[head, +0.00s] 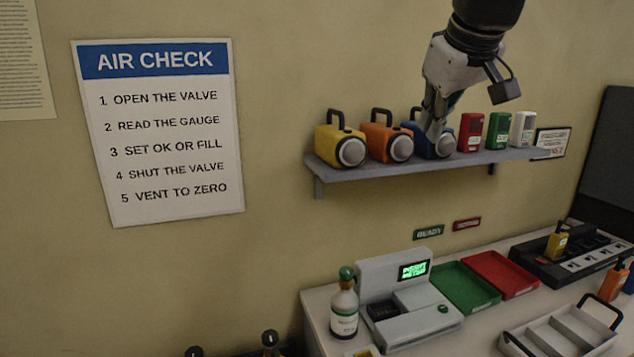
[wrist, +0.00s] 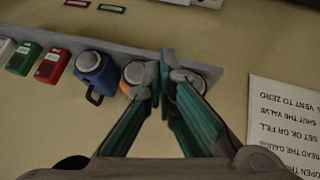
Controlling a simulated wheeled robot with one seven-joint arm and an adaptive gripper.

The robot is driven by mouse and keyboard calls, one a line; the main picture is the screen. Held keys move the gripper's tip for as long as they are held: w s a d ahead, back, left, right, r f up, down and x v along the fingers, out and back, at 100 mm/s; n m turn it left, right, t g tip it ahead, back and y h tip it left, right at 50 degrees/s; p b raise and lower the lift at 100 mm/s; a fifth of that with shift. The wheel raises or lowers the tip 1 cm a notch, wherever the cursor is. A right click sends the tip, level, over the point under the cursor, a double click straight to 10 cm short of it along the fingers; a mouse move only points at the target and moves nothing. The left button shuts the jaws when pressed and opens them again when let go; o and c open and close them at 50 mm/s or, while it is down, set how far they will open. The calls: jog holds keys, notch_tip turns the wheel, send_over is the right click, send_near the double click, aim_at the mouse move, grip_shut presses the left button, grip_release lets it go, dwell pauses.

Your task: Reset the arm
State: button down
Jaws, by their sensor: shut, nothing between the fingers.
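My gripper (head: 434,128) is raised at the wall shelf (head: 360,174), with its fingers pointing down. In the head view its fingertips overlap the blue lamp (head: 445,146) and hide part of it. In the wrist view, which is upside down, the green-padded fingers (wrist: 166,70) meet at their tips with nothing held. There they cover part of the orange lamp (wrist: 135,73) and most of the yellow lamp beside it. I cannot tell whether the fingers touch any lamp.
Yellow (head: 340,143) and orange (head: 388,140) lamps and red, green and white boxes stand on the shelf. Below, the desk holds a test machine (head: 412,323), a bottle (head: 344,310), green and red trays, a charger (head: 577,259) and a grey caddy (head: 562,333). The wall left of the shelf bears a sign.

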jog(key=s+f+m+g, duration=0.1)
jog(key=s+f+m, duration=0.1)
jog(key=s+f, duration=0.7)
jog(key=s+f+m, duration=0.2)
jog(key=s+f, duration=0.7)
jog(key=s, duration=0.6)
jog(key=shift+s+d+f+m+g, duration=0.25)
jog(key=shift+s+f+m+g, duration=0.05)
jog(key=shift+g, duration=0.1)
